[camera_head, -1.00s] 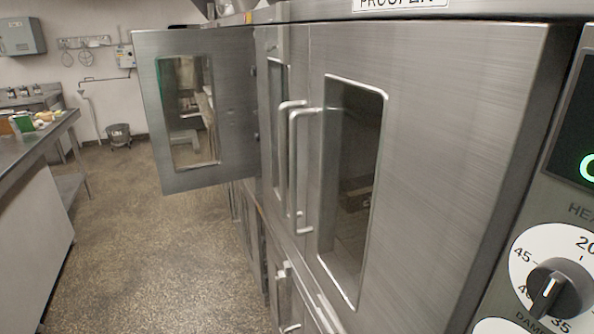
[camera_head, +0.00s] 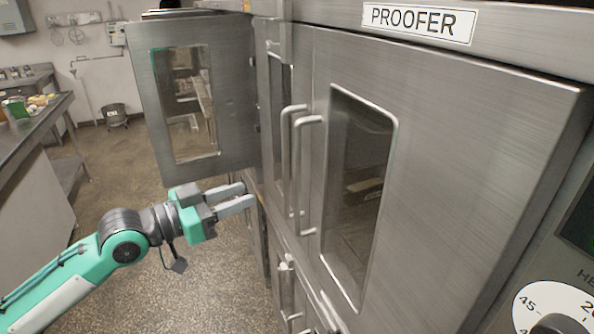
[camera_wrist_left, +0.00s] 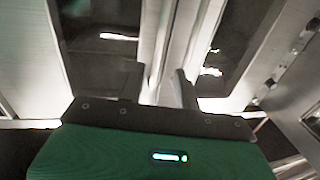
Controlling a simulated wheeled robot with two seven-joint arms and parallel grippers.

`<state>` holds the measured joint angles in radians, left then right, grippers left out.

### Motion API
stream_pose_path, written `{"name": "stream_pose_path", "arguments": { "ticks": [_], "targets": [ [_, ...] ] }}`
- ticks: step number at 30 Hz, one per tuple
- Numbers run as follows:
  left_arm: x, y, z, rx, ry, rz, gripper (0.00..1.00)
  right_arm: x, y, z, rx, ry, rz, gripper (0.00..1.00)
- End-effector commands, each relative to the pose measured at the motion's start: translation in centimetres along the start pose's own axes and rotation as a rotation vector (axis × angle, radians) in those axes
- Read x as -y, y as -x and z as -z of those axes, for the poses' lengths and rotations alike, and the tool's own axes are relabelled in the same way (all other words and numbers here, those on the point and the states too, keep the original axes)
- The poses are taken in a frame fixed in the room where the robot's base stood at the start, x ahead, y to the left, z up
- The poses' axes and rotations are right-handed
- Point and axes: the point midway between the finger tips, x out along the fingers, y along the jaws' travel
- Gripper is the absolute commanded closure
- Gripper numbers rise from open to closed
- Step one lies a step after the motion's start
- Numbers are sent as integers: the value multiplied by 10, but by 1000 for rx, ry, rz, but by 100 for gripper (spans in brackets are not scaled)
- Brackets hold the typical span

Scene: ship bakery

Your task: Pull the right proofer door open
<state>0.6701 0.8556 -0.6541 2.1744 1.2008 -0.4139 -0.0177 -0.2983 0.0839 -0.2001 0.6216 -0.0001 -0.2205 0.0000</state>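The right proofer door (camera_head: 450,150) is a brushed-steel panel with a tall dark window (camera_head: 357,165); it looks shut. Its upright bar handle (camera_head: 305,175) is along its left edge, close beside the neighbouring door's handle (camera_head: 287,160). My left gripper (camera_head: 251,194) is open and empty. It points right, to the left of both handles and apart from them, near their lower ends. In the left wrist view, the gripper's two dark fingers (camera_wrist_left: 158,88) stand apart before bright upright metal strips between two dark windows. My right gripper is out of view.
Another steel door (camera_head: 232,100) with a window stands swung open behind my left gripper. Lower doors with handles (camera_head: 285,275) are beneath. A control dial (camera_head: 550,312) is at the right. A counter (camera_head: 35,125) stands at the left, with open floor between.

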Motion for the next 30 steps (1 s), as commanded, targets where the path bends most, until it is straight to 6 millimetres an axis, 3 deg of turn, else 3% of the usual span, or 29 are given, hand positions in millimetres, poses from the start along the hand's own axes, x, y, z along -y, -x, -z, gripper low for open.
{"name": "stream_pose_path", "arguments": {
  "ticks": [5,24,30],
  "targets": [
    [-2,-14,4,-3,3,-5,68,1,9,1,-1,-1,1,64],
    [-2,-113,5,-3,2,-3,68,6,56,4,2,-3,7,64],
    [-1,-132,2,-1,1,-1,68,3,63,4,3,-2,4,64]
  ]
}}
